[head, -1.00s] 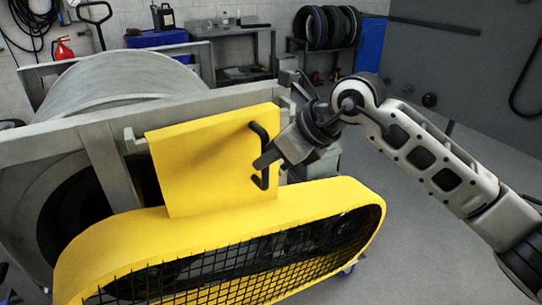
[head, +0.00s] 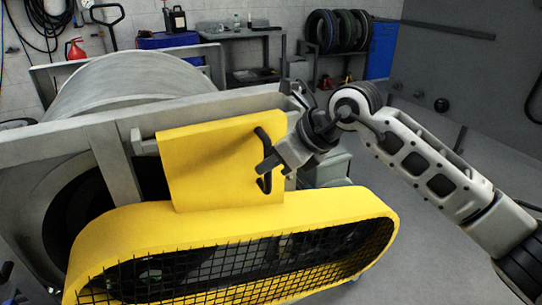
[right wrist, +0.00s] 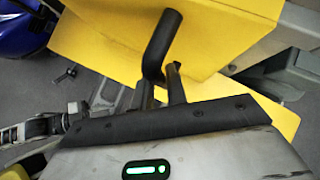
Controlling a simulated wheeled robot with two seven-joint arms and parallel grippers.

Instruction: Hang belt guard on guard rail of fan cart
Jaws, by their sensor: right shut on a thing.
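The belt guard (head: 232,207) is a long yellow housing with black mesh on its near side and a flat yellow plate rising from its top. A bent black handle (head: 265,183) is on the plate's right part. My right gripper (head: 267,160) is shut on that handle; the handle also shows in the right wrist view (right wrist: 160,42). The guard stands in front of a grey frame whose horizontal rail (head: 62,148) runs behind the plate. A short grey bracket (head: 145,146) sticks out at the plate's left edge. Contact between plate and rail is hidden. My left gripper is out of view.
A large grey drum (head: 140,88) lies behind the rail. A workbench (head: 240,35), tyres (head: 340,30) and a blue cabinet (head: 382,48) stand at the back wall. Grey floor (head: 440,265) is clear at the right.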

